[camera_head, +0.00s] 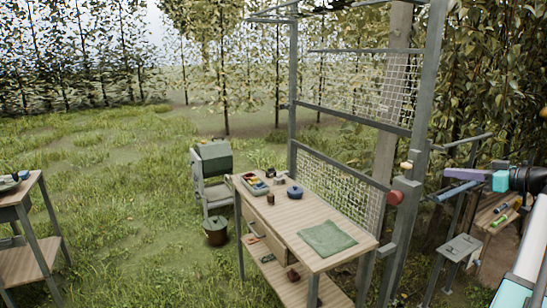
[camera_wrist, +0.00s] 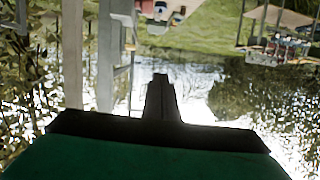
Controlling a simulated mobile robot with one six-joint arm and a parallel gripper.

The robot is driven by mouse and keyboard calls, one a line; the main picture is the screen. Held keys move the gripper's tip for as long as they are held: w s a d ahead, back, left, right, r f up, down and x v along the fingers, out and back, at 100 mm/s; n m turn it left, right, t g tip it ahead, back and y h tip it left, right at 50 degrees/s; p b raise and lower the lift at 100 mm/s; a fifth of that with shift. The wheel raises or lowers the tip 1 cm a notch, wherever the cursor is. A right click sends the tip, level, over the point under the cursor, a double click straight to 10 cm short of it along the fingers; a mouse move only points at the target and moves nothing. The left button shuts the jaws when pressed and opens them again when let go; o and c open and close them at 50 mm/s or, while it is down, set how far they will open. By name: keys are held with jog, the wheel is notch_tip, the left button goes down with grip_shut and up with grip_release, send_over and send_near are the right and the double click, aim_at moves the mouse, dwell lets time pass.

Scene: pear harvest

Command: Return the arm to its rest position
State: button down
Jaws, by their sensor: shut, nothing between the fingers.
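My gripper (camera_head: 452,174) is at the right of the head view, held out to the left in mid-air from my dark wrist joint. It is to the right of the metal frame and apart from the wooden workbench. In the wrist view, the dark fingers of my gripper (camera_wrist: 162,82) are together in the middle, with nothing between them. My white arm link runs down the right edge of the head view.
A metal frame with wire mesh (camera_head: 340,195) stands behind the workbench (camera_head: 290,225), which bears a green cloth (camera_head: 327,239) and a blue pot (camera_head: 295,192). A grey stand (camera_head: 460,247) and wooden shelf (camera_head: 492,216) are near my arm.

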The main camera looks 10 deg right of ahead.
jog(key=w+a+f+n+g+y, duration=0.1)
jog(key=w+a+f+g+y, duration=0.1)
jog(key=w+a+f, duration=0.7)
jog(key=w+a+f+g+y, duration=0.25)
jog(key=w+a+f, duration=0.35)
jog(key=a+f, duration=0.7)
jog(key=s+a+f+g, duration=0.2)
jog(key=a+f+g, duration=0.1)
jog(key=a+f, duration=1)
jog(key=s+a+f+g, duration=0.2)
jog(key=a+f+g, duration=0.1)
jog(key=a+f, duration=1)
jog(key=s+a+f+g+h, duration=0.1)
jog(key=s+a+f+g, duration=0.2)
jog(key=s+a+f, duration=0.6)
jog(key=s+a+f+g+h, duration=0.1)
jog(key=s+a+f+g, duration=0.35)
jog(key=s+f, duration=0.8)
jog(key=s+f+g+h, duration=0.2)
jog(key=s+f+h, duration=0.35)
jog(key=s, duration=0.85)
jog(key=s+d+f+m+h, duration=0.2)
jog(key=s+d+m, duration=0.2)
jog(key=d, duration=0.3)
jog(key=shift+s+d+f, duration=0.2)
jog(key=shift+s+d, duration=0.15)
